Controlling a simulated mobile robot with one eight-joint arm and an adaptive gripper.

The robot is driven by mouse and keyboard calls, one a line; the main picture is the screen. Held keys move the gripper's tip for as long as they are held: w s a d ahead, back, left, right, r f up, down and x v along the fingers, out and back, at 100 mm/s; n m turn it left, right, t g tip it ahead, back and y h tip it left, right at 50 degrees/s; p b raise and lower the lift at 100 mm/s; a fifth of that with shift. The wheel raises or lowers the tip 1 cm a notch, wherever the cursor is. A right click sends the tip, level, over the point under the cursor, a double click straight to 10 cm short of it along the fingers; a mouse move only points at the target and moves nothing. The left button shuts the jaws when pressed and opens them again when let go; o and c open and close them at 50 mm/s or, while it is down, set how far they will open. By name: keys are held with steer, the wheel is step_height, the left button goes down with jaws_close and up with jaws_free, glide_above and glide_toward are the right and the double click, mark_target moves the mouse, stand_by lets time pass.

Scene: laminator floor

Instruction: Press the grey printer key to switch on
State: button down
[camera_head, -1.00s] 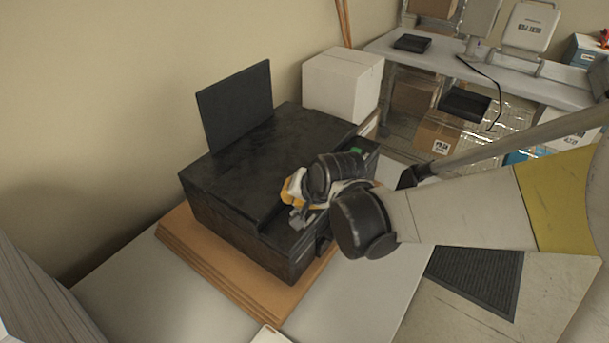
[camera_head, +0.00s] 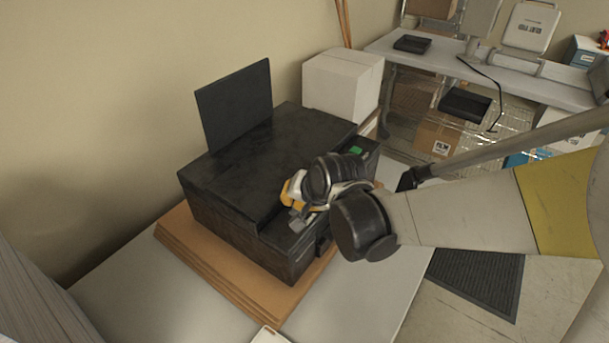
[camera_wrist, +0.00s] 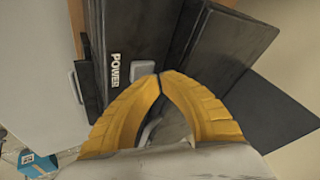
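The black printer (camera_head: 235,185) sits on a brown board, with a flat panel standing up at its back. In the wrist view, a light grey key (camera_wrist: 143,70) lies on the black printer surface (camera_wrist: 140,25) beside the white word POWER. My gripper (camera_head: 292,200) is over the printer's front right part in the head view. In the wrist view its yellow fingers (camera_wrist: 160,76) meet at the tips, with nothing between them. The tips are right at the grey key and cover part of it. I cannot tell whether they touch it.
A white box (camera_head: 340,85) stands behind the printer. A green patch (camera_head: 356,150) shows on the printer's right side, close to my wrist. The brown board (camera_head: 215,265) rests on a pale table (camera_head: 150,300). A shelf with boxes stands at the back right.

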steer(key=shift+f+b, duration=0.35)
steer(key=shift+f, duration=0.05)
steer(key=shift+r, duration=0.1)
stand_by(0.3)
steer(key=shift+r+p, duration=0.7)
steer(key=shift+r, duration=0.15)
step_height(320, 180, up, 6)
steer(key=p, duration=0.4)
steer(key=shift+r, duration=0.1)
